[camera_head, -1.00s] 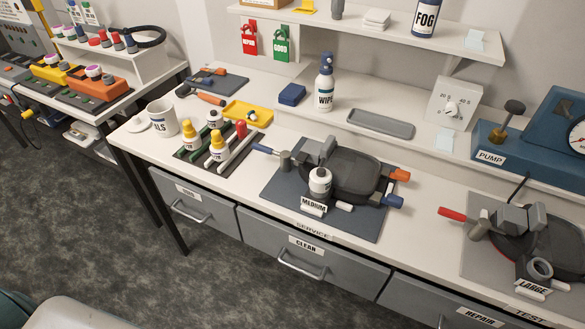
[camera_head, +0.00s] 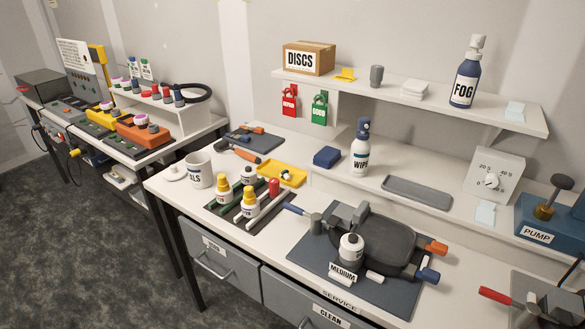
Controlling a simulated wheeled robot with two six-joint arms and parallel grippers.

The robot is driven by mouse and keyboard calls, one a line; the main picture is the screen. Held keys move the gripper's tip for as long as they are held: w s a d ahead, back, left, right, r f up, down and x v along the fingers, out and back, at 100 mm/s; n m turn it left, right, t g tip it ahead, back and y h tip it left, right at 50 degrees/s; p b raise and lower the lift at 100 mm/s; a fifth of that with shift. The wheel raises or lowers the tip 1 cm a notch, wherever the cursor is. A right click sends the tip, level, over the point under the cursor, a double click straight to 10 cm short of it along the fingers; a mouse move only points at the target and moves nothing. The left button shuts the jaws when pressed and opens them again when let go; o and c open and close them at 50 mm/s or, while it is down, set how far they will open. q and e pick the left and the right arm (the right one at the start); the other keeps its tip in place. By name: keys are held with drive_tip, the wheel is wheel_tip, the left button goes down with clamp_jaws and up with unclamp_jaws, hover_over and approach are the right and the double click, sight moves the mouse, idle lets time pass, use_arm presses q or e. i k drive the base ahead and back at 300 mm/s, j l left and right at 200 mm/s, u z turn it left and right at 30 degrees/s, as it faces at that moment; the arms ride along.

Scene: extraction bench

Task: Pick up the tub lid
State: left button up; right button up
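The tub lid (camera_head: 175,174) is a small white disc with a knob. It lies on the bench top near the left corner. The white tub (camera_head: 199,171), with lettering ending in "ALS", stands open just to its right. The lid and tub are very close; I cannot tell whether they touch. Neither of my grippers is in view.
A rack of small bottles (camera_head: 227,213) stands right of the tub, with a yellow tray (camera_head: 281,173) behind it. An orange-handled tool (camera_head: 240,151) lies behind the tub. A dark mat (camera_head: 310,262) carries a pan-like fixture. The left bench (camera_head: 205,128) stands beyond a gap.

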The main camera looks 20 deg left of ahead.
sight(174, 173)
drive_tip(key=u, duration=1.55)
